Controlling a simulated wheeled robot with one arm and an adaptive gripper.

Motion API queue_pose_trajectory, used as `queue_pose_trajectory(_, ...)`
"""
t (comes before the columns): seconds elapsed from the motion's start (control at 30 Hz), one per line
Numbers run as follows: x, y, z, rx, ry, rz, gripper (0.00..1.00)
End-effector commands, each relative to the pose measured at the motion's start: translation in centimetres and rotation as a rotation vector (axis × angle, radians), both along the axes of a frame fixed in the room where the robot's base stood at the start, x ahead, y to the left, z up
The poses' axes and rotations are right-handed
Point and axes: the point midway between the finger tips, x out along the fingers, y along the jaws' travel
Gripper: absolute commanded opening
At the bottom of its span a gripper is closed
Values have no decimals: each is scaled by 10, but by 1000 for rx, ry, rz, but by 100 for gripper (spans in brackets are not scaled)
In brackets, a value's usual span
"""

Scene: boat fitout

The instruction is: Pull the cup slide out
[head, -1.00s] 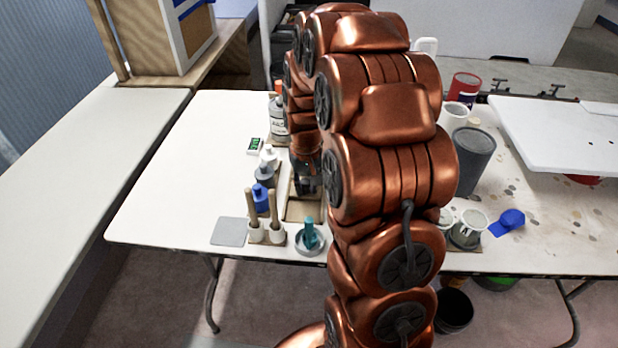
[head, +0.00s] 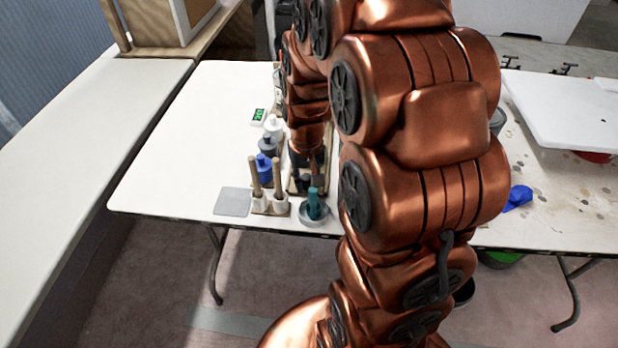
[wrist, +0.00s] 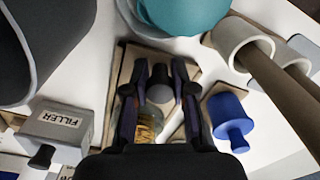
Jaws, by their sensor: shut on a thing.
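The cup slide is a light wooden board (wrist: 122,72) under my gripper in the wrist view. A round grey knob (wrist: 160,94) stands on it between the fingers. My gripper (wrist: 160,82) points down and is shut on this knob. A small jar with amber contents (wrist: 148,124) sits close behind the knob, partly covered by a finger. In the head view the slide's wooden edge (head: 294,184) shows beside my gripper (head: 304,182), just behind the teal item. My arm hides most of the slide there, so how far out it stands is unclear.
A teal item (head: 314,204) in a grey dish is close in front. Two brush holders (head: 270,205) with tall handles and a blue bottle (head: 264,168) stand at the left. A FILLER box (wrist: 60,128) is on the other side. The white table (head: 170,165) is clear further left.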

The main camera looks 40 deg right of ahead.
Motion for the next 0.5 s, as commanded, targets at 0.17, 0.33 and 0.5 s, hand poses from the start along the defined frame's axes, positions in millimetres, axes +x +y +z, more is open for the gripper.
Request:
queue_pose_trajectory(0.17,1,-1,1,-3,-4,0,39)
queue_pose_trajectory(0.33,1,-1,0,-2,-3,1,52)
queue_pose_trajectory(0.5,1,0,0,-2,-3,1,52)
